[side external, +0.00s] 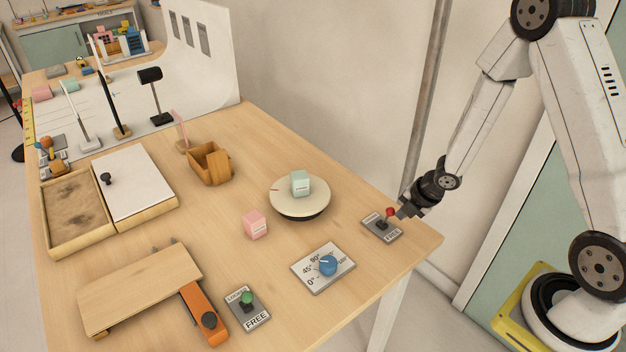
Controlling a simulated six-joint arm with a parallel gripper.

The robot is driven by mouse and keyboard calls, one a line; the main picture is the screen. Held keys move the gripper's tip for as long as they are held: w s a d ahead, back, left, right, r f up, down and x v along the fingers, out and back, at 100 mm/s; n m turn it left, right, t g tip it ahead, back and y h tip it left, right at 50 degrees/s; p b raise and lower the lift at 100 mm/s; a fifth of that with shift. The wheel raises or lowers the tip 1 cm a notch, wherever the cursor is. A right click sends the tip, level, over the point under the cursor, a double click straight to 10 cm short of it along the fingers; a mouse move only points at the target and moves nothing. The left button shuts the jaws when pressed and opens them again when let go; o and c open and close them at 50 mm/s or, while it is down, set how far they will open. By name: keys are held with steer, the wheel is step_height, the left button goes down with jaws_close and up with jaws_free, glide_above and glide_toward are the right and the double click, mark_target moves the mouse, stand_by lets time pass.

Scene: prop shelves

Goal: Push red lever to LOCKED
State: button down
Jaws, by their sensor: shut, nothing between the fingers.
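The red lever (390,212) stands on a small grey plate (381,227) near the table's right edge. Its red knob is at the top of a dark stem. The word FREE shows on the plate's near end; the label at the far end is too small to read. My gripper (400,212) is shut and empty. Its tips are right beside the red knob, on its right side. I cannot tell whether they touch it.
A green lever (247,298) on a similar plate stands at the front. A blue dial (327,265), a pink cube (255,224) and a round turntable (299,202) bearing a mint cube (299,183) are left of the red lever. Bare table lies between them.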

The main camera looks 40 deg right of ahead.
steer(key=shift+w, duration=0.15)
steer(key=shift+w+r, duration=0.3)
steer(key=shift+w, duration=0.45)
steer(key=shift+w+r, duration=0.3)
steer(key=shift+w, duration=0.4)
steer(key=shift+r, duration=0.25)
steer(key=shift+r, duration=0.55)
steer(key=shift+s+r, duration=0.1)
steer(key=shift+s, duration=0.05)
step_height(320, 180, up, 12)
steer(key=d, duration=0.1)
steer(key=shift+s+d+f, duration=0.25)
steer(key=shift+s, duration=0.15)
stand_by(1.0)
